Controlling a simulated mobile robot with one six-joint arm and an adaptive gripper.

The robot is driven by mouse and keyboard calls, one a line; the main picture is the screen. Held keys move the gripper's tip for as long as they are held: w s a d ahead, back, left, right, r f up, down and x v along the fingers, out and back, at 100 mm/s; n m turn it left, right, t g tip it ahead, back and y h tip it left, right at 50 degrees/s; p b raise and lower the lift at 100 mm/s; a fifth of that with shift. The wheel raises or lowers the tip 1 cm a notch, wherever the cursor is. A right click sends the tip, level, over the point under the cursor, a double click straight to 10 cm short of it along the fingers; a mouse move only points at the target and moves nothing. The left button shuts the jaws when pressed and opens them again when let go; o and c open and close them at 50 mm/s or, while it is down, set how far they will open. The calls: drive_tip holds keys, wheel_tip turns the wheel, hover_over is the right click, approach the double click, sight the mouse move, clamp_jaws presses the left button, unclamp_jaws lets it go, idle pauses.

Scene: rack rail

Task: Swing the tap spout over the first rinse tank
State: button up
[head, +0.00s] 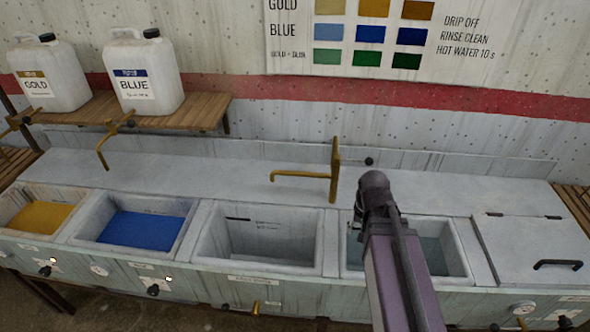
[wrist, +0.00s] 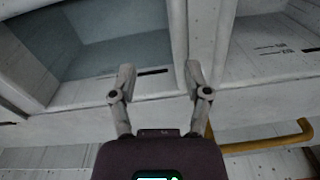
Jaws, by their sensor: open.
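The brass tap stands at the back ledge in the head view, with an upright post (head: 335,170) and a spout (head: 300,175) that points left, its tip bent down. The spout tip is over the ledge, behind the empty grey tank (head: 213,255). The spout also shows at the lower right of the wrist view (wrist: 255,146). My gripper (wrist: 158,80) is open and empty, its fingers over the ledge beside the divider between two tanks. It is apart from the spout. In the head view my arm hides most of it, right of the tap.
A tank with water (head: 448,250) lies right of the empty one, partly behind my arm. Blue (head: 140,230) and gold (head: 40,217) dye tanks are at left. A lidded box (head: 535,245) is at right. Jugs (head: 145,75) stand on a wooden shelf (head: 205,110).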

drive_tip(key=w+a+r+m+t+y+p, duration=0.1)
drive_tip(key=w+a+r+m+p, duration=0.25)
drive_tip(key=w, duration=0.25)
drive_tip(key=w+a+r+m+y+p, duration=0.1)
drive_tip(key=w+a+r+m+p, duration=0.25)
drive_tip(key=w+m, duration=0.2)
drive_tip(key=m+t+y+p, duration=0.1)
drive_tip(key=m+y+p, duration=0.1)
drive_tip(key=m+p, duration=0.4)
approach(292, 172)
wheel_tip(292, 172, up, 4)
drive_tip(key=d+m+b, duration=0.1)
drive_tip(key=d+b, duration=0.1)
drive_tip(key=shift+s+a, duration=0.1)
drive_tip(key=shift+s, duration=0.3)
drive_tip(key=shift+f, duration=0.2)
drive_tip(key=b+x, duration=1.2)
drive_tip(key=x, duration=0.1)
drive_tip(key=shift+w+a+f, duration=0.1)
drive_tip(key=shift+a+f, duration=0.05)
drive_tip(key=shift+a, duration=0.05)
